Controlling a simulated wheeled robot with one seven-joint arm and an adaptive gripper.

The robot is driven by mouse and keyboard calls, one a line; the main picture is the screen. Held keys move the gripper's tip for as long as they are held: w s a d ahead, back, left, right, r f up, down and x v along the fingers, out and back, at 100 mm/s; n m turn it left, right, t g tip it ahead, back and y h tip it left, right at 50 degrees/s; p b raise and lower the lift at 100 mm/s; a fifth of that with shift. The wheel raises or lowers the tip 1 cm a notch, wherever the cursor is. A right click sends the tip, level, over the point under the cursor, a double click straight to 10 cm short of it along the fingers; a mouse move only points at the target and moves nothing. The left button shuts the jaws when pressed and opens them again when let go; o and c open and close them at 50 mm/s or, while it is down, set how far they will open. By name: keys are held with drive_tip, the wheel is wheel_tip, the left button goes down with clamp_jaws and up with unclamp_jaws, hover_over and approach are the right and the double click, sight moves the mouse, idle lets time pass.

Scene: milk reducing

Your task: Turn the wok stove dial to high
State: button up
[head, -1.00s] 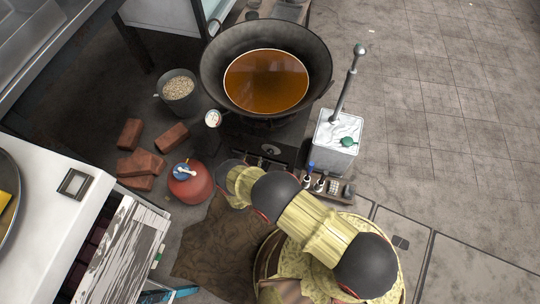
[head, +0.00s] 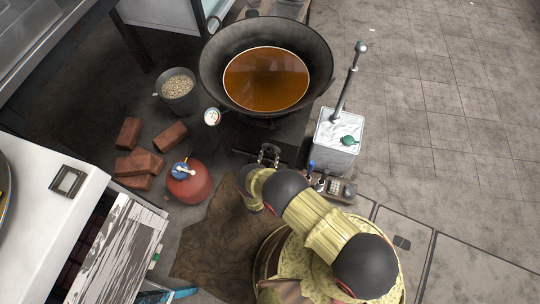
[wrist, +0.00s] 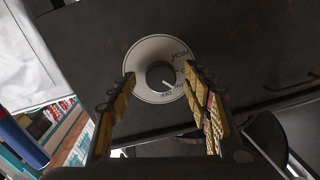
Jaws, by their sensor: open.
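The stove dial (wrist: 160,75) shows in the wrist view as a dark round knob on a pale disc, set in a dark panel. Lettering that looks like HIGH is at the disc's upper right, and smaller lettering is at the lower right and bottom. The knob's white mark points to the lower right. My gripper (wrist: 158,78) is open, its yellow-padded fingers on either side of the knob; I cannot tell if they touch it. In the head view my gripper (head: 269,155) is at the stove front and hides the dial. The wok (head: 222,72) sits above, holding brown liquid (head: 265,80).
A metal canister (head: 335,140) with an upright rod stands right of the stove. A small tray (head: 345,190) with bottles is close to my arm. A red gas cylinder (head: 190,183), bricks (head: 145,163) and a bucket (head: 177,90) are at left. Open floor lies far right.

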drive_tip(key=shift+w+d, duration=0.1)
drive_tip(key=shift+w, duration=0.15)
drive_tip(key=shift+c, duration=0.7)
drive_tip(key=c, duration=1)
